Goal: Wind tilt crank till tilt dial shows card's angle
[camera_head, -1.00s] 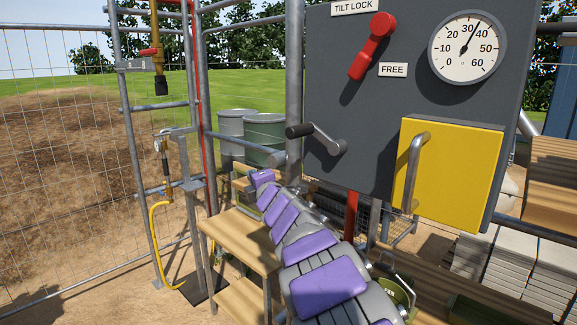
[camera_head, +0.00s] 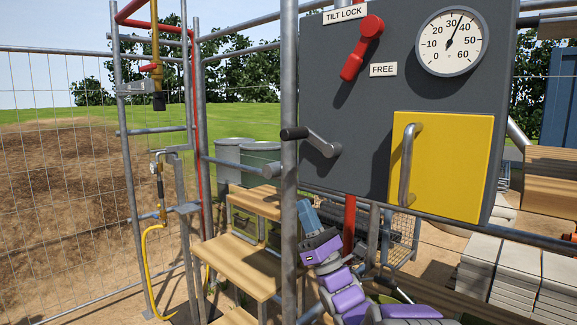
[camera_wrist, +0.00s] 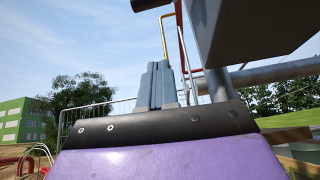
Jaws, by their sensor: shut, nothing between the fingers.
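The tilt crank (camera_head: 318,143) is a grey arm on the dark panel, with its black handle (camera_head: 294,133) sticking out left. The tilt dial (camera_head: 452,42) is round and white; its needle points between 30 and 40. The red tilt lock lever (camera_head: 361,48) slants down-left beside the FREE label (camera_head: 383,69). My gripper (camera_head: 305,207) is below the crank, apart from it, with its blue-grey fingers pointing up. In the wrist view the fingers (camera_wrist: 160,66) are together with nothing between them. No angle card shows in these frames.
A yellow door (camera_head: 450,165) with a grey handle (camera_head: 408,164) is on the panel's lower right. An upright grey pole (camera_head: 289,80) stands just left of the panel, close to the crank handle. A wooden bench (camera_head: 235,251) and a yellow hose (camera_head: 149,262) are at left.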

